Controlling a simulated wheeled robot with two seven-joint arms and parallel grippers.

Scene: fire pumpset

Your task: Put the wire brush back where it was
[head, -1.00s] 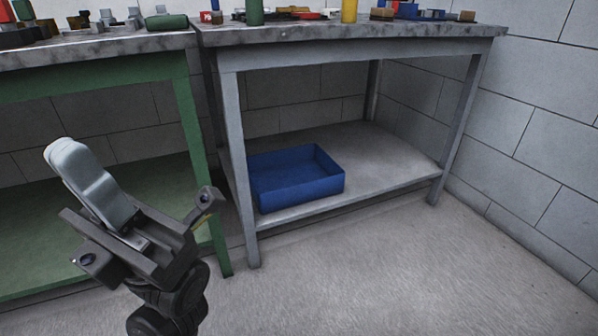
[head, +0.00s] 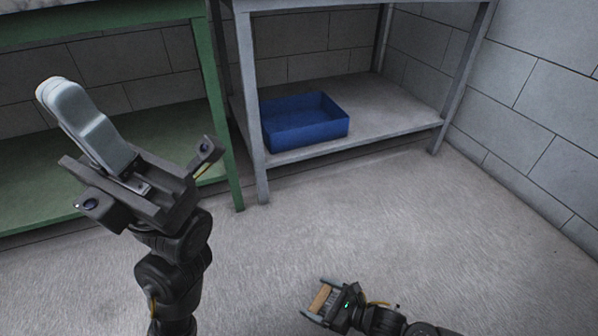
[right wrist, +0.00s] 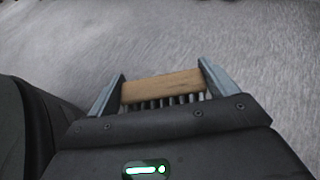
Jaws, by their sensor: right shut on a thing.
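The wire brush (head: 321,298) has a light wooden block, and dark bristles show under it in the right wrist view (right wrist: 162,86). My right gripper (head: 320,297) is shut on it, one finger at each end of the block. The brush is held in front of the shelving, over the floor area at the bottom of the head view. My left gripper (head: 65,95) is raised at the left, its two grey fingers together with nothing between them. The brush's former place cannot be told from these frames.
A blue bin (head: 305,125) stands on the lower shelf (head: 385,118) of the grey table. A green table (head: 228,150) with a lower shelf is at the left. Block walls close the back and right. The concrete floor (head: 400,225) is clear. Tabletops are mostly out of view.

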